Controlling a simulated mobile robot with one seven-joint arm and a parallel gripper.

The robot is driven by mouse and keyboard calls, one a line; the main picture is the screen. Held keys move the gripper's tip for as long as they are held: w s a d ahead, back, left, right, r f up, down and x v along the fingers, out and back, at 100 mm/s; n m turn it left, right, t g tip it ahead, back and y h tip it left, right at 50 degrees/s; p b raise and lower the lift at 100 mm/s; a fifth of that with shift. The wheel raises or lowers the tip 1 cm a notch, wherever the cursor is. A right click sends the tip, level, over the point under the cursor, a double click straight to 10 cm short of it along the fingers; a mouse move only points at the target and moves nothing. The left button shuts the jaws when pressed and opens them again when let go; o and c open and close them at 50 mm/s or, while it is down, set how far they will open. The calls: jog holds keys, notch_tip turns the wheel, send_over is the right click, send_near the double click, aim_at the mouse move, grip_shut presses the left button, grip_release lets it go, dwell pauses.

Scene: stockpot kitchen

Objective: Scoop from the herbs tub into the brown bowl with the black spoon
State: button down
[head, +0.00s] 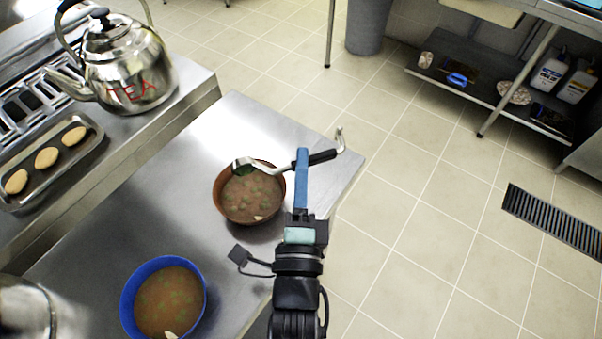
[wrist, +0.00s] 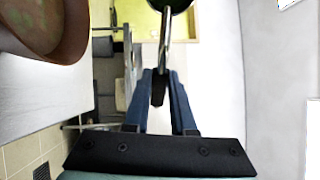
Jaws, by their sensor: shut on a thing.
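My gripper (head: 302,158) is shut on the black spoon (head: 323,156) by its dark handle, with the hooked end sticking out to the right. The spoon's head is at the far left rim of the brown bowl (head: 248,221) and shows dark green inside. I cannot tell whether it touches the rim. The brown bowl holds brown soup with green bits. In the wrist view, the spoon (wrist: 165,42) runs up from my fingers (wrist: 162,78), its green head cut by the top edge. The brown bowl (wrist: 72,48) is at upper left there. I cannot make out a herbs tub.
A blue bowl (head: 125,305) of similar soup stands at the front of the steel counter (head: 120,215). A steel kettle (head: 130,75) and a tray (head: 78,165) with several pale oval pieces are at left. A shiny metal vessel (head: 22,310) is cut off at lower left.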

jog(key=shift+f+m+t+b, duration=0.45)
jog(key=shift+t+b, duration=0.25)
jog(key=shift+b, duration=1.35)
jog(key=shift+s+r+m+t+h+b, duration=0.2)
jog(key=shift+t+h+b, duration=0.3)
jog(key=shift+b, duration=0.55)
jog(key=shift+f, duration=0.2)
